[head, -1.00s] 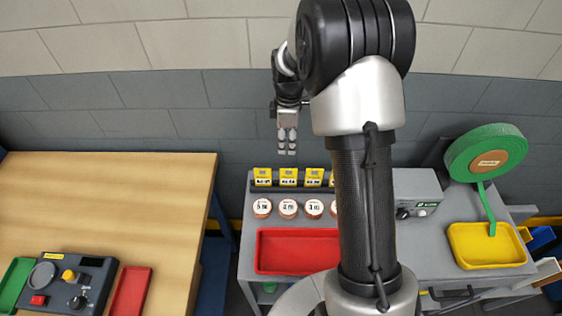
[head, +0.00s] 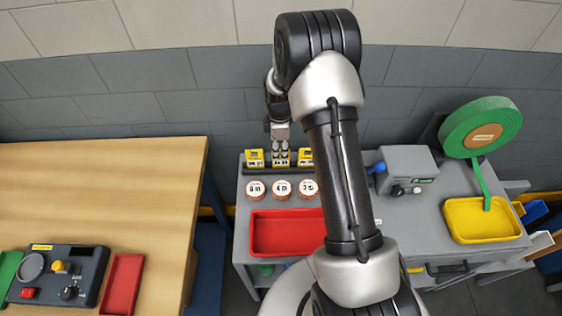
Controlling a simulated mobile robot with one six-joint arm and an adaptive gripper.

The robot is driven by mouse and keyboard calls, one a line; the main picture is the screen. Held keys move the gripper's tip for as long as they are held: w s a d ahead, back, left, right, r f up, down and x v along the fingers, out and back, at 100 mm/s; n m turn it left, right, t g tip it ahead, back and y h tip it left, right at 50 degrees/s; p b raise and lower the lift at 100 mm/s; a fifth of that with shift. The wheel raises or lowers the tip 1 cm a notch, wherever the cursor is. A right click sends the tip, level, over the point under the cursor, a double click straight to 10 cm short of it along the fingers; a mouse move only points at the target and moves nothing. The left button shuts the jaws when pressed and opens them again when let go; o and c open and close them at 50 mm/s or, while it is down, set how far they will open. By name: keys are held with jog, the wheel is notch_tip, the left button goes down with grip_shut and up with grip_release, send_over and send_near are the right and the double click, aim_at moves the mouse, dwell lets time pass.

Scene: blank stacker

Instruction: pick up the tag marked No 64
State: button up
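Yellow tags stand in a dark rack (head: 262,171) at the back of the grey bench: a left tag (head: 254,156), a middle tag (head: 281,164) and a right tag (head: 306,156). Their markings are too small to read, so I cannot tell which is No 64. My gripper (head: 281,152) points down at the middle tag and covers part of it. I cannot tell whether it touches the tag or whether its fingers are open. My arm may hide more of the rack to the right.
Round labelled discs (head: 282,190) sit before the rack, with a red tray (head: 285,232) in front. A grey device (head: 407,172), yellow tray (head: 482,220) and green reel (head: 481,127) stand right. A wooden table (head: 100,200) with a control box (head: 60,272) is left.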

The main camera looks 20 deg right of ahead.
aim_at(280, 164)
jog(key=f+b, duration=0.1)
jog(key=f, duration=0.4)
jog(key=shift+d, duration=0.2)
jog(key=shift+c, duration=0.6)
grip_shut()
